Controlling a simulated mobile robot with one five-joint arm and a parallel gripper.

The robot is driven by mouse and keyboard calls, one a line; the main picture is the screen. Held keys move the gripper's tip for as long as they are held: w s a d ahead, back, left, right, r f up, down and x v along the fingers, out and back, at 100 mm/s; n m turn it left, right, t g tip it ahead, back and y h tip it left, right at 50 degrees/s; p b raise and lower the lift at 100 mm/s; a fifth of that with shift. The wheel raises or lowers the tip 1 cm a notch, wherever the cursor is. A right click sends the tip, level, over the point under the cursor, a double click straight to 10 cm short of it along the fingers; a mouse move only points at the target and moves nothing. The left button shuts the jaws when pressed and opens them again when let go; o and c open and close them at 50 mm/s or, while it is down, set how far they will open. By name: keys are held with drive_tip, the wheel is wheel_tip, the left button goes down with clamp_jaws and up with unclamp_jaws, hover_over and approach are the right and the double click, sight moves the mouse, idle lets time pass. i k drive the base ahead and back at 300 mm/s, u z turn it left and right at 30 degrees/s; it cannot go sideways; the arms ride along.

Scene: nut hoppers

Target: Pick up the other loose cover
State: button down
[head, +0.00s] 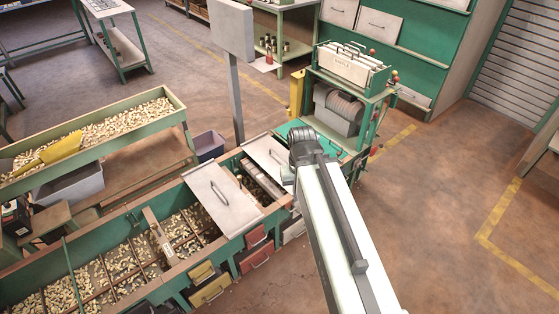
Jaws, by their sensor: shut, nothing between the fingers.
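One pale grey cover (212,208) with a dark bar handle lies across the top of the long green hopper (130,211), over its right part. A second pale cover (263,150) lies farther right on the same hopper, partly hidden behind my arm. An open gap with dark compartments shows between the two covers. My arm reaches up from the lower right, and its dark joint is just right of the second cover. My gripper's fingers are hidden, so its distance from either cover cannot be told.
A green stand (365,127) with a drum and a rack of upright pale panels (345,66) stands beyond my arm. A grey post (237,100) rises behind the hopper. A nut-filled tray (95,137) is at left. Open floor (430,210) lies to the right.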

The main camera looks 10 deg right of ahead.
sight(268, 153)
drive_tip(key=z, duration=0.1)
drive_tip(key=i, duration=1)
drive_tip(key=u, duration=1.6)
drive_tip(key=i, duration=0.25)
drive_tip(key=z, duration=0.3)
